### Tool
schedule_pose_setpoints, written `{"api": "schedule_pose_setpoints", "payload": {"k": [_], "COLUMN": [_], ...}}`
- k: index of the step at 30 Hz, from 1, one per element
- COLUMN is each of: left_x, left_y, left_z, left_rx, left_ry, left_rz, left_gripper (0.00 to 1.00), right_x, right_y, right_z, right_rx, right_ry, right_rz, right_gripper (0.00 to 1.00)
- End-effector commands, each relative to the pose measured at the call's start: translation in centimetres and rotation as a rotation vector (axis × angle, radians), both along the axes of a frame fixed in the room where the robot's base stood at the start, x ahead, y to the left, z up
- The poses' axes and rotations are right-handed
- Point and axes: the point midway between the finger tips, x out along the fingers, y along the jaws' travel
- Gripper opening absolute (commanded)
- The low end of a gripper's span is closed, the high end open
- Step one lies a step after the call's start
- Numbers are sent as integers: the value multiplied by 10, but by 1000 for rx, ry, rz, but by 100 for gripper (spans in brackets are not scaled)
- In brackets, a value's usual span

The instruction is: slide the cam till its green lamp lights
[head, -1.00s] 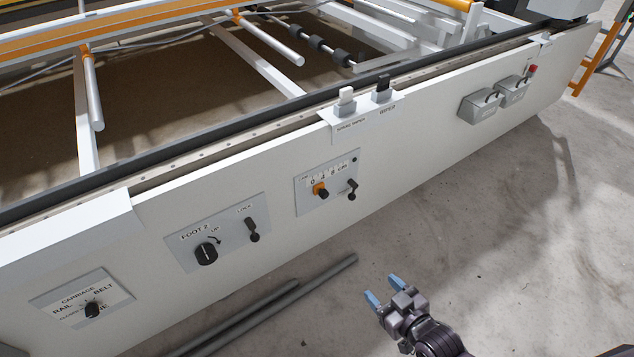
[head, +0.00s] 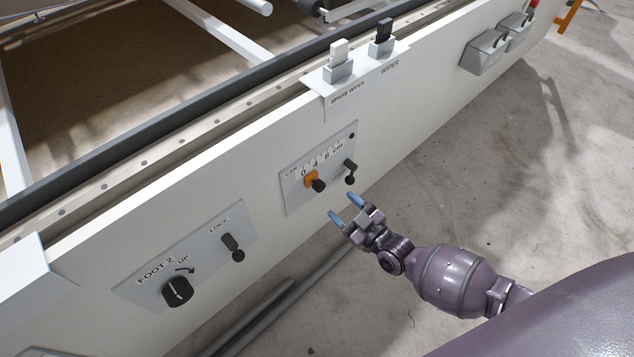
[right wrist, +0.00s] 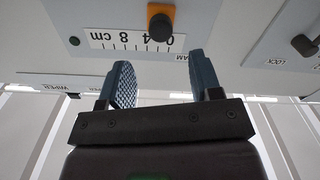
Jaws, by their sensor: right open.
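The cam is an orange slider (head: 311,180) with a black knob, on a small grey panel (head: 293,196) marked "CAM" with a 0-4-8 cm scale. It sits near the scale's low end. A small round dark spot (head: 352,136) at the panel's upper right looks like the lamp; no green shows. My right gripper (head: 345,207) is open and empty, just below and right of the knob, apart from it. In the right wrist view the view is upside down: the cam (right wrist: 160,22) lies beyond the gap between the open fingers (right wrist: 161,68). My left gripper is out of view.
A black lever (head: 350,170) stands on the cam panel, right of the knob. Left is the "FOOT 2" dial (head: 177,291) with a "LOCK" lever (head: 234,246). Grey bars (head: 262,318) lie on the floor below.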

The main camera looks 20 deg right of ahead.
Motion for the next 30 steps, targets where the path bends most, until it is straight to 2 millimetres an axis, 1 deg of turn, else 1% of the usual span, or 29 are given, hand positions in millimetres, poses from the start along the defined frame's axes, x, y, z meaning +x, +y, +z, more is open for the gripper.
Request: {"api": "schedule_pose_setpoints", "payload": {"k": [1,4,9,15,21,29,30], "left_x": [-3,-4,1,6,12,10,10], "left_y": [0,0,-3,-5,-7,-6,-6], "left_z": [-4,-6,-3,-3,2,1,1], "left_rx": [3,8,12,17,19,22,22], "left_ry": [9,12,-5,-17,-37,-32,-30], "left_rz": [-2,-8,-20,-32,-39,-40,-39], "left_gripper": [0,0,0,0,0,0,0], "right_x": [8,24,50,73,82,84,84], "right_y": [4,10,19,27,30,31,31], "right_z": [-2,-3,-4,-3,-1,0,0], "right_rx": [2,3,2,1,1,1,1], "right_ry": [1,4,4,4,3,1,1], "right_rz": [1,0,1,0,0,1,1], "right_gripper": [58,58,58,58,58,58,55]}}
